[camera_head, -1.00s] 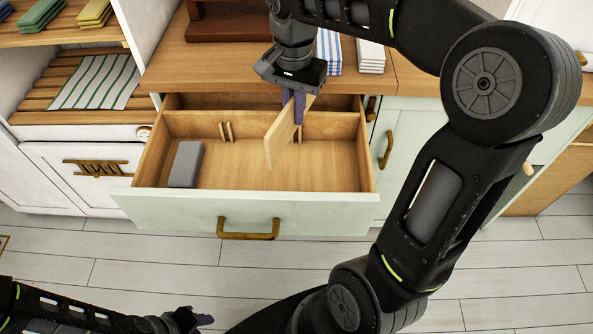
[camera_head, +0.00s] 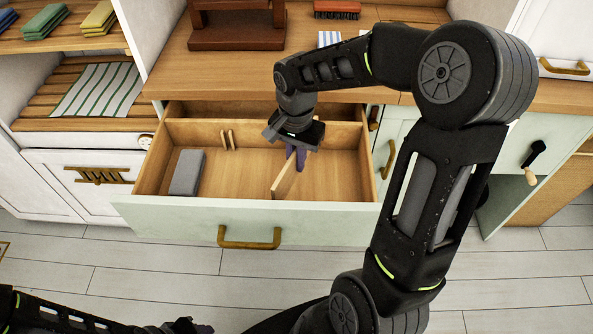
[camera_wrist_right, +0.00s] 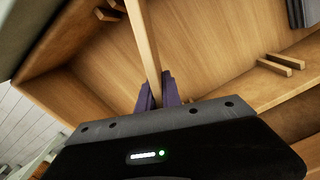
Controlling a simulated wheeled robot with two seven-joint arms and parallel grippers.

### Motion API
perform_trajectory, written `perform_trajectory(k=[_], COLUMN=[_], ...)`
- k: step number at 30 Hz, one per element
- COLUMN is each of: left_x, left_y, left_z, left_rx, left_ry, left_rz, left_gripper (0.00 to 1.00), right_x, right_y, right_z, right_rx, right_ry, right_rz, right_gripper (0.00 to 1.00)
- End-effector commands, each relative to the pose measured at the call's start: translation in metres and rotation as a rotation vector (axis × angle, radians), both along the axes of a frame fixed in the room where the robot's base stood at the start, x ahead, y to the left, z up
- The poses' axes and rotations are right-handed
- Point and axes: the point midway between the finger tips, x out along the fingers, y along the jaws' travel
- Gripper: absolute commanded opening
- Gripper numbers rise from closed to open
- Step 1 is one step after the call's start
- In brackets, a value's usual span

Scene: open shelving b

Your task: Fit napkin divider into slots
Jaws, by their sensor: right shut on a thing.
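The wooden divider (camera_head: 287,179) is a thin light-brown board inside the open drawer (camera_head: 250,215). My right gripper (camera_head: 297,156) is shut on it, with its purple fingers (camera_wrist_right: 159,90) on either side of the board in the wrist view. The divider (camera_wrist_right: 143,45) stands on edge, slanted across the drawer, right of the slots. One slot is a pair of wooden pegs (camera_head: 228,139) on the drawer's back partition. In the wrist view one peg pair (camera_wrist_right: 280,65) and another (camera_wrist_right: 107,13) sit apart from the board. My left gripper (camera_head: 186,326) is cut off at the bottom edge.
A grey block (camera_head: 187,172) lies in the drawer's left part. A wooden counter (camera_head: 225,66) above the drawer holds a dark wooden stand (camera_head: 235,25) and a red brush (camera_head: 337,9). The drawer's right part is clear.

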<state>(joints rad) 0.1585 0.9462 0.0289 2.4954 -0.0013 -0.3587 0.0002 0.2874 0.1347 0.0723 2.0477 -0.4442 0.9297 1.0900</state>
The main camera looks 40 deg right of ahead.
Motion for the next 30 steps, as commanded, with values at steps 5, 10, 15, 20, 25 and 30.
perform_trajectory(k=[5,10,15,20,25,30], left_x=[0.0,0.0,0.0,0.0,0.0,0.0], left_y=[0.0,0.0,0.0,0.0,0.0,0.0], left_z=[-0.001,-0.002,-0.002,-0.004,-0.005,-0.005], left_rx=[0.0,0.0,0.0,0.0,0.0,0.0], left_ry=[0.0,0.0,0.0,0.0,0.0,0.0], left_rz=[0.0,0.0,0.0,0.0,0.0,0.0], left_gripper=[0.36,0.36,0.36,0.36,0.36,0.36], right_x=[-0.002,-0.001,0.0,0.0,0.0,-0.001], right_y=[0.001,0.0,0.0,0.0,0.0,0.0], right_z=[-0.022,-0.043,-0.044,-0.046,-0.047,-0.047], right_rx=[0.002,0.002,0.001,0.001,0.001,0.001], right_ry=[0.006,0.003,0.001,0.001,0.001,0.001], right_rz=[0.0,0.0,0.0,0.0,0.0,0.0], right_gripper=[0.0,0.0,0.0,0.0,0.15,0.29])
